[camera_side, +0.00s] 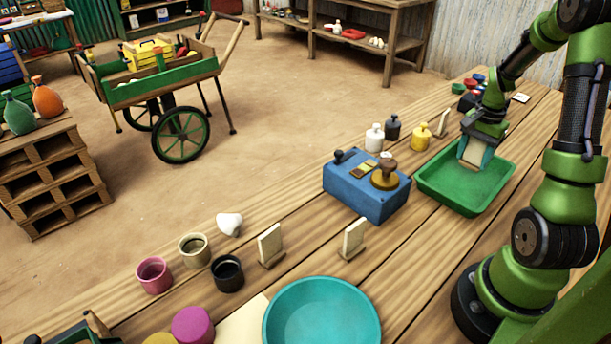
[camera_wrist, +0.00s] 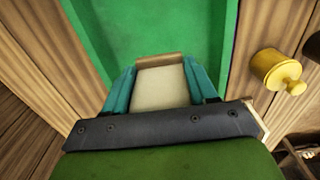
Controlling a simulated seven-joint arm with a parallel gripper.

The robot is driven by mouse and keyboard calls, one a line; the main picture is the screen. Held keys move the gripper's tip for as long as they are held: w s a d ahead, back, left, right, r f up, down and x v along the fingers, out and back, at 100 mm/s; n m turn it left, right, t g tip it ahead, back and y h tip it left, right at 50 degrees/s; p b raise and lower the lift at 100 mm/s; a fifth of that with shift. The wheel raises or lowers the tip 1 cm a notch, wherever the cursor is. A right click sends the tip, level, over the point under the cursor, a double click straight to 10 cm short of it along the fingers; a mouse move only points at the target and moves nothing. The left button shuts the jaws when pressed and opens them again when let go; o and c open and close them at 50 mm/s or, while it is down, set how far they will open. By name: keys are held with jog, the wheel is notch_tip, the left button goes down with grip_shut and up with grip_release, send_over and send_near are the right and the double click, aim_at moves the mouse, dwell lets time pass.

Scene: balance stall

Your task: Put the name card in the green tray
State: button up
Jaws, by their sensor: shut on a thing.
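The green tray (camera_side: 462,203) lies on the wooden table near my base, and it fills the upper middle of the wrist view (camera_wrist: 215,28). My gripper (camera_side: 474,158) is over the tray, pointing down. Its two teal fingers are shut on a pale card with a wooden foot, the name card (camera_side: 472,154). In the wrist view the name card (camera_wrist: 160,88) sits between the fingers, with its wooden edge toward the tray. Whether the card touches the tray floor cannot be told.
A blue scale box (camera_side: 352,190) with a brass pan stands left of the tray. White, black and yellow weights (camera_side: 421,137) stand behind it, and another upright card (camera_side: 442,124) is close to the tray. Two more cards (camera_side: 270,245) and a teal bowl (camera_side: 321,318) are nearer the front.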

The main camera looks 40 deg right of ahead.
aim_at(471, 162)
jog(key=shift+f, duration=2.55)
jog(key=o, duration=1.1)
jog(key=shift+f, duration=0.15)
jog(key=shift+c, duration=0.2)
